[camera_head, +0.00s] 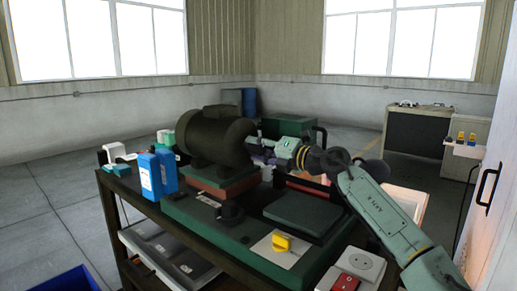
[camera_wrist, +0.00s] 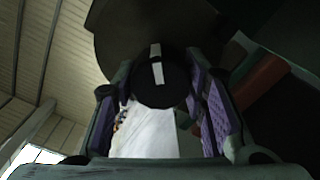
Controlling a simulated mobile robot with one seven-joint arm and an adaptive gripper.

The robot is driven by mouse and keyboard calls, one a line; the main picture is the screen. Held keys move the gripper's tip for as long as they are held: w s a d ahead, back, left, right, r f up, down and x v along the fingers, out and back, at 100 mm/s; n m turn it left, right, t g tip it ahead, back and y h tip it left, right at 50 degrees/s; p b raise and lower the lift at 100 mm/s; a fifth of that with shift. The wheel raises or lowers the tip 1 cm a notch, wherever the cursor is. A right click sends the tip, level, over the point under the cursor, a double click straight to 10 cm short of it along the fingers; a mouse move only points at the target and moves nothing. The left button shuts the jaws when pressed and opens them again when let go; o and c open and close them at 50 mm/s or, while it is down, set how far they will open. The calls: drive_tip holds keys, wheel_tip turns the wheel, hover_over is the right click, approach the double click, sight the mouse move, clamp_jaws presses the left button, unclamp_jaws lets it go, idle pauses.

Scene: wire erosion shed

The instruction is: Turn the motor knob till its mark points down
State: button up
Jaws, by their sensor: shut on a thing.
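The dark motor (camera_head: 212,135) lies on a reddish-brown block on the green bench plate. Its black round motor knob (camera_wrist: 162,92) shows in the wrist view, with a white mark (camera_wrist: 156,62) running from near its centre toward the top of that picture, leaning slightly left. In the head view I cannot make out the knob behind my gripper. My gripper (camera_head: 258,148) is at the motor's right end. In the wrist view its purple-padded fingers (camera_wrist: 160,108) stand on either side of the knob and are shut on it.
Blue bottles (camera_head: 150,177) stand left of the motor. A green case (camera_head: 288,126) stands behind my gripper.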

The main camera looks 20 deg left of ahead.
drive_tip(key=m, duration=0.7)
drive_tip(key=shift+r, duration=0.15)
drive_tip(key=m, duration=0.6)
drive_tip(key=shift+m+g, duration=0.3)
drive_tip(key=m, duration=0.6)
drive_tip(key=shift+w, duration=0.1)
drive_tip(key=m, duration=0.6)
drive_tip(key=o, duration=1.2)
drive_tip(key=shift+c, duration=0.2)
drive_tip(key=shift+d, duration=0.15)
drive_tip(key=v, duration=1.1)
drive_tip(key=shift+d, duration=0.4)
